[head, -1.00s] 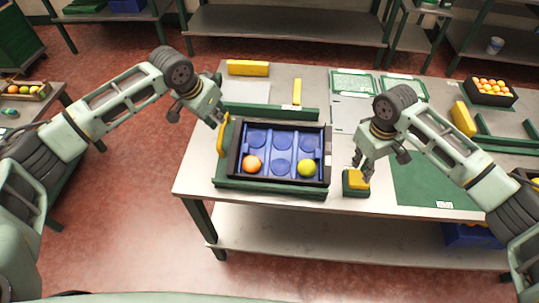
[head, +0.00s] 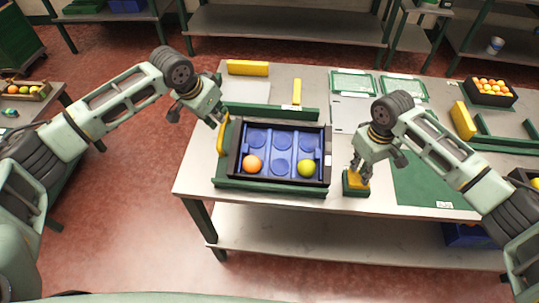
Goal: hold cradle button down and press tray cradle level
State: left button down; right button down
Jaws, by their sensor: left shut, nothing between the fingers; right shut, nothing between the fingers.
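The tray cradle (head: 222,183) is a green frame on the table holding a black tray (head: 235,160) with a blue insert of round pockets. An orange (head: 253,163) sits in the front left pocket and a yellow-green fruit (head: 306,168) in the front right one. A yellow bar (head: 222,138) stands at the cradle's left end. My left gripper (head: 217,120) is shut and empty at the top of that bar; whether it touches is unclear. The cradle button (head: 354,181) is yellow on a green box. My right gripper (head: 359,172) is shut and empty, its tips at the button's top and partly hiding it.
A yellow block (head: 248,68) and a small yellow bar (head: 297,92) lie behind the cradle. Green trays (head: 352,83) stand at the back, a black crate of oranges (head: 490,92) at the back right. A green mat (head: 420,185) lies right of the button.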

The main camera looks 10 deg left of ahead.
aim_at(220, 132)
jog(key=shift+f, duration=1.05)
pick_arm(q)
jog(key=shift+s+f, duration=0.2)
jog(key=shift+f, duration=1.3)
jog(key=shift+s+f, duration=0.15)
jog(key=shift+f, duration=1.35)
jog(key=shift+s+f, duration=0.1)
jog(key=shift+f, duration=0.15)
jog(key=shift+r, duration=4.2)
pick_arm(e)
jog(key=shift+r, duration=4.05)
pick_arm(q)
jog(key=shift+w, duration=0.2)
